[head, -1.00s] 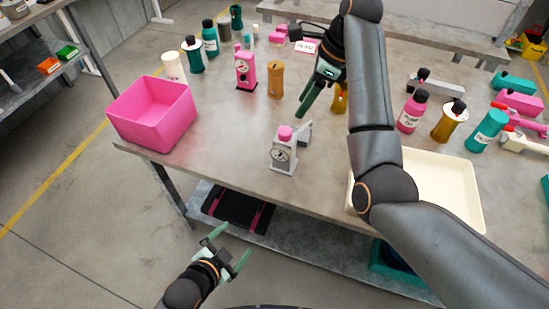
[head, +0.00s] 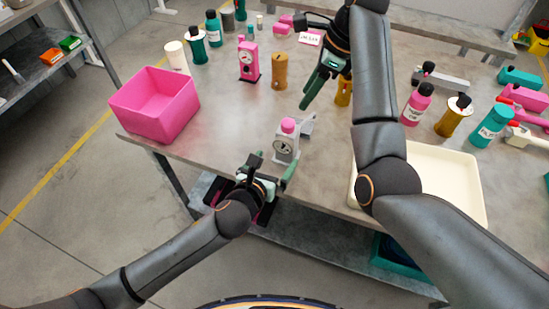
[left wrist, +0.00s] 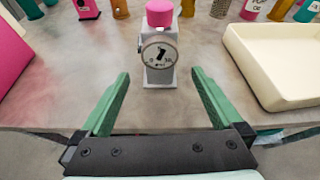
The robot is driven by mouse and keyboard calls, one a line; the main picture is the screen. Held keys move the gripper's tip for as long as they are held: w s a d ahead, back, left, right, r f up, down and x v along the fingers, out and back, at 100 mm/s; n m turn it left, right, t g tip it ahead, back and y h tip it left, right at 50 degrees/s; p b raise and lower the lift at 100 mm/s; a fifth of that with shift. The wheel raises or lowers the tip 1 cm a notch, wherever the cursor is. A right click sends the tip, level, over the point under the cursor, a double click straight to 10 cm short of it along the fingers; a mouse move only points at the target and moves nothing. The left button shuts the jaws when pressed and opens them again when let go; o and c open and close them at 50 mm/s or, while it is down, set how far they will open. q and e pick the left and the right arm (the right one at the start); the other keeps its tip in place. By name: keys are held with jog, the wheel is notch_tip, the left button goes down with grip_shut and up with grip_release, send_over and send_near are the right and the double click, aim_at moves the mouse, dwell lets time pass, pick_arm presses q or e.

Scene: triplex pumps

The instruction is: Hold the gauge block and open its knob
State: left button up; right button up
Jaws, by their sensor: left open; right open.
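The gauge block (head: 287,141) is a grey block with a round dial and a pink knob (head: 288,125) on top. It stands upright on the table near the front edge. In the left wrist view the gauge block (left wrist: 159,60) and its pink knob (left wrist: 160,13) are straight ahead, beyond the fingertips. My left gripper (head: 272,168) is open and empty, just in front of the block at the table's edge; its green fingers (left wrist: 160,80) point at the block from either side, apart from it. My right gripper (head: 310,92) is open above the table, behind and right of the block.
A pink bin (head: 155,104) stands at the table's left corner. A cream tray (head: 445,180) lies to the right, partly behind my right arm. A pink gauge block (head: 248,62) and an ochre cylinder (head: 279,72) stand farther back. Bottles stand at the right.

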aim_at(290, 138)
pick_arm(q)
jog(key=shift+w+r+m, duration=0.2)
jog(key=shift+m, duration=0.2)
jog(key=shift+w+d+f, duration=0.15)
jog(key=shift+w+d, duration=0.05)
jog(key=shift+w, duration=0.25)
jog(key=x, duration=1.1)
jog(key=shift+w, duration=0.25)
grip_shut()
